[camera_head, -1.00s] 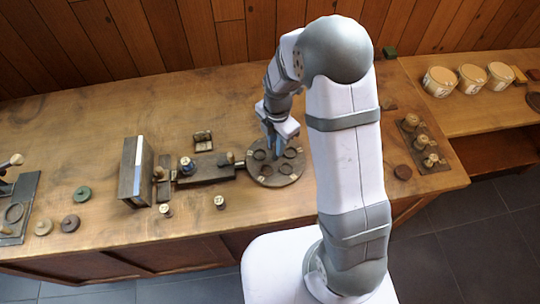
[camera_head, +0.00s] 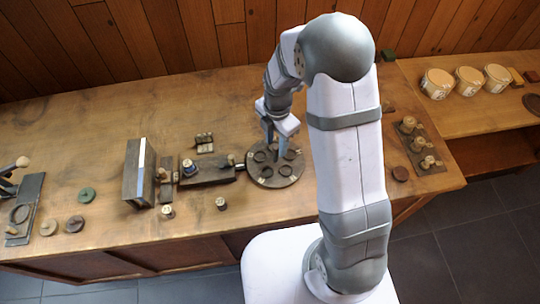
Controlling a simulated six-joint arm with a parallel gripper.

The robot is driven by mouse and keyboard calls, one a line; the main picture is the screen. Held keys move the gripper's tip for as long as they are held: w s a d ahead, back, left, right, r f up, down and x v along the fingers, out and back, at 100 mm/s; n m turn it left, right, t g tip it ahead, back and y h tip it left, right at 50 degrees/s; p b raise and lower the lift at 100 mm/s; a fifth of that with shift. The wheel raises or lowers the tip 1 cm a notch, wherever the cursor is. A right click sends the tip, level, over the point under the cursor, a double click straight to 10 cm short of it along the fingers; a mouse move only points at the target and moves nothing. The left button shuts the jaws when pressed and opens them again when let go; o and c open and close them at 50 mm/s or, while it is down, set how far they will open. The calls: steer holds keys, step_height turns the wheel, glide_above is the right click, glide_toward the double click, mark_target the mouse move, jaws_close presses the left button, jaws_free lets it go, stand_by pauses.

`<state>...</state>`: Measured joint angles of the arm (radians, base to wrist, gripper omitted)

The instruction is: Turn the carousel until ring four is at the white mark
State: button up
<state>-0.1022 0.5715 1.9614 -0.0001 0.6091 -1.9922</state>
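The carousel (camera_head: 275,179) is a dark round disc on the wooden bench, with several round rings or recesses on top and small pale marks near its rim. Which ring is number four cannot be read at this size. The white mark cannot be made out for certain. My gripper (camera_head: 275,143) points down over the back part of the carousel. Its two fingers look apart with nothing seen between them. Whether the fingertips touch the disc cannot be told.
A dark block (camera_head: 207,171) with small knobs adjoins the carousel's left side. An upright panel (camera_head: 139,172) stands further left.

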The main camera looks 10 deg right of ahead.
steer(key=shift+r+p, duration=1.65)
steer(key=shift+r, duration=0.55)
steer(key=shift+c, duration=0.6)
jaws_close()
step_height(320, 180, up, 4)
steer(key=p, duration=0.3)
